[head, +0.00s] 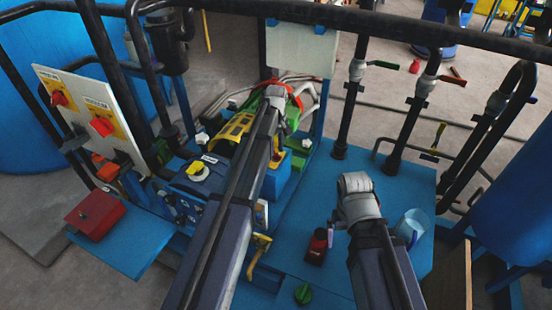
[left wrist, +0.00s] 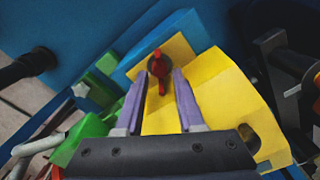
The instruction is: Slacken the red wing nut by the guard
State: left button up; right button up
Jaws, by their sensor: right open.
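The red wing nut (left wrist: 160,66) shows in the left wrist view, in front of a yellow plate (left wrist: 182,52) that looks like part of the guard. My left gripper (left wrist: 159,73) is open, with one purple finger on each side of the nut and visible gaps between. I cannot tell the depth from fingertips to nut. In the head view my left forearm and wrist hide most of this spot; the yellow guard (head: 232,134) shows left of the arm. My right gripper (head: 331,237) is at the right over the blue deck, mostly hidden by its wrist, with one purple finger showing.
A dark red bottle (head: 317,245) stands close to the right gripper, and a pale blue beaker (head: 411,226) stands right of its wrist. Black pipes (head: 422,95) rise behind. A switch panel (head: 92,118) and red box (head: 96,214) are left.

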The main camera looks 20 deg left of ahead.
aim_at(276, 155)
pick_arm(q)
notch_tip(276, 155, down, 2)
jog(key=shift+f+b, duration=0.2)
jog(key=shift+b, duration=0.5)
grip_shut()
